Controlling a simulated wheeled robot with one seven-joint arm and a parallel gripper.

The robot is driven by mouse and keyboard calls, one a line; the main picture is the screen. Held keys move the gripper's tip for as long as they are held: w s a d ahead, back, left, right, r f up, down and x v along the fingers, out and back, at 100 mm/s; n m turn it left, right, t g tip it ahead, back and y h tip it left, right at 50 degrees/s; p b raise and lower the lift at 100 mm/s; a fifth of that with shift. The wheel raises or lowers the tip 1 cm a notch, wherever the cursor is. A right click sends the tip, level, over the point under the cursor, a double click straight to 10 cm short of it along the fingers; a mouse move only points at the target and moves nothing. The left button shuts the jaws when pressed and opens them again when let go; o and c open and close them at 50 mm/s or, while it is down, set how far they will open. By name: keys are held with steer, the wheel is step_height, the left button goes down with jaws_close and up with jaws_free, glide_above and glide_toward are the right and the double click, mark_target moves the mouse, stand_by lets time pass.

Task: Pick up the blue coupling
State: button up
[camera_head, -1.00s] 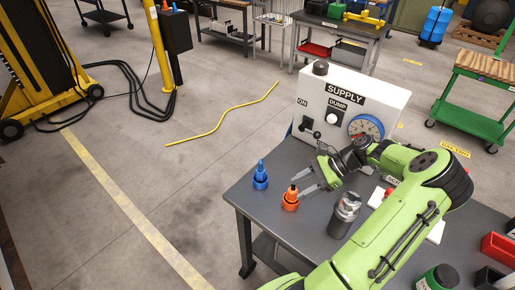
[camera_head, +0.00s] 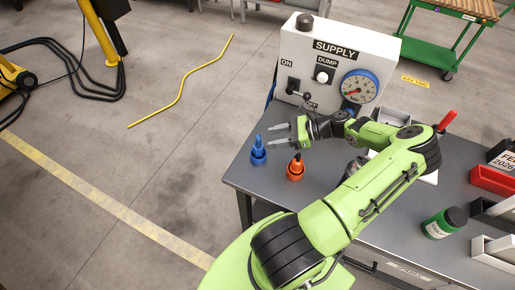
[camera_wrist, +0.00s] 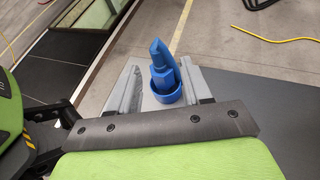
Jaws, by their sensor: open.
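The blue coupling (camera_head: 258,151) stands upright near the left edge of the grey table (camera_head: 330,187), with a pointed top above a wider round base. My gripper (camera_head: 271,138) is open, its two fingers pointing left toward the coupling. In the wrist view the blue coupling (camera_wrist: 164,75) shows between the two fingers of my gripper (camera_wrist: 156,85), near their tips. I cannot tell whether either finger touches it. An orange coupling (camera_head: 296,168) stands just right of the blue one, below my gripper in the head view.
A white supply box (camera_head: 340,62) with a lever and gauge stands behind my gripper. A green-labelled jar (camera_head: 445,222) and red bin (camera_head: 492,181) are at the right. A grey metal part (camera_head: 357,165) is partly hidden by my arm. The table's left edge is close to the coupling.

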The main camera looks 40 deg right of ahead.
mark_target(258, 146)
steer(key=x, duration=0.6)
steer(key=shift+a, duration=0.2)
steer(key=shift+s+r, duration=0.1)
steer(key=shift+c, duration=0.7)
jaws_close()
